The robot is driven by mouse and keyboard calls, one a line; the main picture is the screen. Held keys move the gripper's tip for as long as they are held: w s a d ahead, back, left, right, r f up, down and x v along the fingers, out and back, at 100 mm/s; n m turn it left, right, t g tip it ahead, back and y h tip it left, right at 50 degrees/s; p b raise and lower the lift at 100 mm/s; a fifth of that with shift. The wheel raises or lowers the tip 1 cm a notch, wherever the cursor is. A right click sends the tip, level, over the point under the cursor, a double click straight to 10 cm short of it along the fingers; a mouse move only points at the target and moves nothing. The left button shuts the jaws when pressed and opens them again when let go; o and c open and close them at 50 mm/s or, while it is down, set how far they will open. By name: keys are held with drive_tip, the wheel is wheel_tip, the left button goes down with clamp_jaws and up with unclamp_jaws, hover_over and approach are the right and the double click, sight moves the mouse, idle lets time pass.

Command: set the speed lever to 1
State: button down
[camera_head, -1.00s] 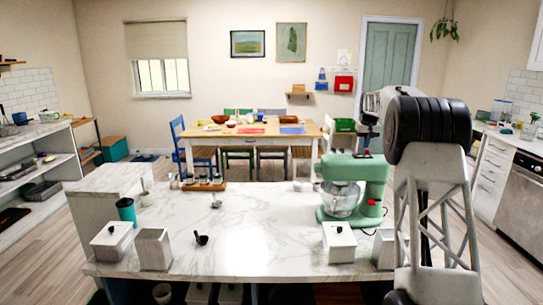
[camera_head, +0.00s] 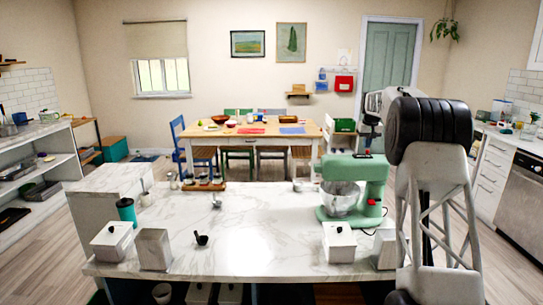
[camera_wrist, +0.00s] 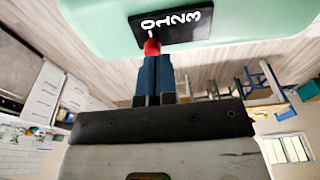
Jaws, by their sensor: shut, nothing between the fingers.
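The mint-green stand mixer (camera_head: 372,178) stands at the right of the marble counter, with a steel bowl (camera_head: 341,197). The wrist view shows its green housing (camera_wrist: 100,35) at the top and a black dial plate (camera_wrist: 185,28) marked 0, 1, 2, 3. The red-tipped speed lever (camera_wrist: 152,47) is at the plate's left edge, nearest the 0. My gripper (camera_wrist: 154,60) is shut and empty. Its fingertips are right at the red tip; whether they touch it I cannot tell. In the head view my arm hides part of the area beside the mixer.
White lidded canisters (camera_head: 339,242) stand along the counter's front edge. A teal cup (camera_head: 127,212) and a small dark scoop (camera_head: 201,239) are farther left. The counter's middle (camera_head: 255,225) is mostly clear. A dining table (camera_head: 250,138) stands behind.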

sight(365, 156)
drive_tip(key=shift+r, duration=0.15)
drive_tip(key=shift+r, duration=2.35)
drive_tip(key=s+a+r, duration=0.4)
drive_tip(key=s+a, duration=0.1)
drive_tip(key=s, duration=0.4)
drive_tip(key=s+a+r, duration=0.4)
drive_tip(key=s+r, duration=0.1)
drive_tip(key=s, duration=0.4)
drive_tip(key=s+a, duration=0.4)
drive_tip(key=s, duration=0.7)
drive_tip(key=s+a, duration=0.3)
drive_tip(key=s, duration=0.7)
drive_tip(key=s+a+f, duration=0.2)
drive_tip(key=s+f, duration=0.4)
drive_tip(key=s, duration=0.8)
drive_tip(key=s+a+f, duration=0.2)
drive_tip(key=s+f, duration=0.3)
drive_tip(key=s, duration=0.9)
drive_tip(key=s+a+f, duration=0.3)
drive_tip(key=s+f, duration=0.3)
drive_tip(key=s, duration=0.8)
drive_tip(key=shift+s+f+t, duration=0.25)
drive_tip(key=shift+f+t, duration=0.05)
drive_tip(key=shift+t, duration=0.1)
